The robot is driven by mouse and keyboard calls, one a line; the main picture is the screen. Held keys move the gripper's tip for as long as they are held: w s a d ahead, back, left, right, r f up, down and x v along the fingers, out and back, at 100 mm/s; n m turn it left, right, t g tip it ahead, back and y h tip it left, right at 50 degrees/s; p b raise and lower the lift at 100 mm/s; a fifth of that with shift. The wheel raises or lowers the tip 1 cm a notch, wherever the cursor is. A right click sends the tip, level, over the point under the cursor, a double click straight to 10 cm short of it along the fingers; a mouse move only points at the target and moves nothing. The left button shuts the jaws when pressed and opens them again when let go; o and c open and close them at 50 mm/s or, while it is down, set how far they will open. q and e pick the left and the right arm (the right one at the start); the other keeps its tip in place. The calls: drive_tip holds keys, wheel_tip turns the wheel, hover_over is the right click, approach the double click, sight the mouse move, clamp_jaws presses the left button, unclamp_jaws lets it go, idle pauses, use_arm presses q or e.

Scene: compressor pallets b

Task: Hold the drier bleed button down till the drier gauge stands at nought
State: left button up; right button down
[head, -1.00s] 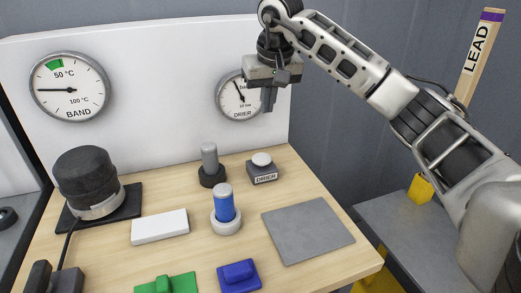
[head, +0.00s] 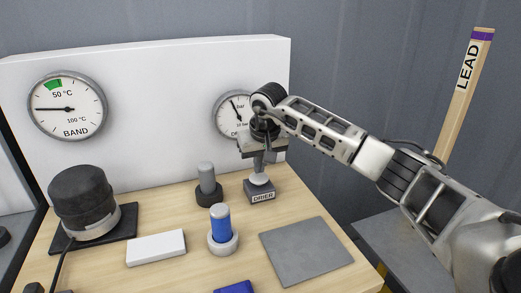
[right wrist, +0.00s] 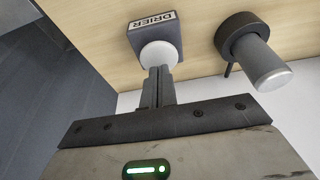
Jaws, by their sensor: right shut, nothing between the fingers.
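The drier bleed button is a white round cap (head: 259,180) on a dark box labelled DRIER (head: 262,196). My right gripper (head: 259,171) is shut and empty, pointing down with its fingertips at the cap. The right wrist view also shows the fingertips (right wrist: 159,70) against the white cap (right wrist: 160,54); I cannot tell whether it is pressed in. The drier gauge (head: 227,112) on the white panel is partly hidden by my right wrist. Its needle points up and slightly left, away from the 10 bar mark. My left gripper is not in view.
A grey post in a dark collar (head: 206,183) stands just left of the button. A blue cylinder in a white ring (head: 220,228) and a white block (head: 156,247) are nearer. A grey plate (head: 306,251) lies at right. The BAND gauge (head: 66,108) hangs at left.

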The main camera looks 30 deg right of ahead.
drive_tip(key=shift+f, duration=0.4)
